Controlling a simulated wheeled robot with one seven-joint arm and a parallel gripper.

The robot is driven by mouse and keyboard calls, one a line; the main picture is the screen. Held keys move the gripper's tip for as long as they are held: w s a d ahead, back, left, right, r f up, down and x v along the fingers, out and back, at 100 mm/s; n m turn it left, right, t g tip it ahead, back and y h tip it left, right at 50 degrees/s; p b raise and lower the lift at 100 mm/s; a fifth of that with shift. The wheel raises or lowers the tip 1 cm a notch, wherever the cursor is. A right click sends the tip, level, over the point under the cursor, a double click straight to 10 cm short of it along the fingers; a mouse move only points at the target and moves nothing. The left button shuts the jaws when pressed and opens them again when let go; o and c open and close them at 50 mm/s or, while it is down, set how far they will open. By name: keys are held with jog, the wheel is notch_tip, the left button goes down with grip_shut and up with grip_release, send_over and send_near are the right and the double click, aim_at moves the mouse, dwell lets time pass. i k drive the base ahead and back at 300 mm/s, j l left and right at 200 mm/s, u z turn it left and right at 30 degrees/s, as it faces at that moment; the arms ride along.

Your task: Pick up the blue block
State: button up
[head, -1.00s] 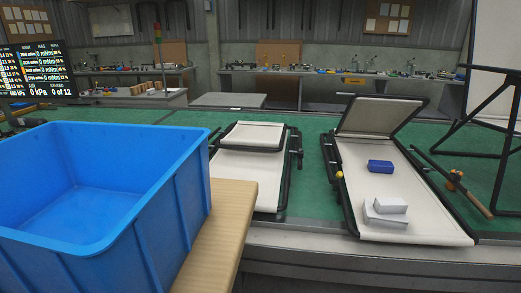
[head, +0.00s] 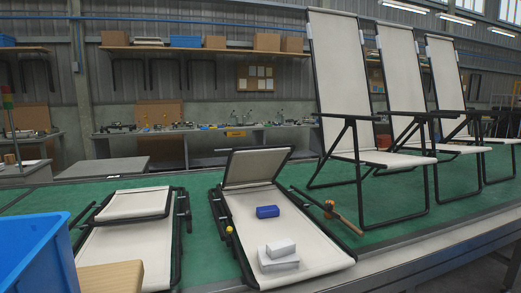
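The blue block (head: 267,212) lies on the white fabric of a folding lounger (head: 314,246) whose back part is tilted up. A small white block (head: 281,248) rests on a flatter white block (head: 279,262) on the same fabric, nearer to me than the blue block. The blue block stands apart from both. My gripper is not in view.
A folded lounger (head: 128,243) lies to the left. A large blue bin (head: 38,262) and a wooden board (head: 110,277) are at the lower left. A mallet-like tool (head: 330,212) lies just right of the lounger. Unfolded chairs (head: 340,80) stand at the right.

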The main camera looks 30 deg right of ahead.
aim_at(264, 213)
jog(key=i+l, duration=0.45)
jog(key=l, duration=0.15)
jog(key=i+l, duration=0.95)
jog(key=l, duration=0.25)
jog(key=i+l+u, duration=0.1)
jog(key=i+l, duration=0.55)
jog(key=l, duration=0.25)
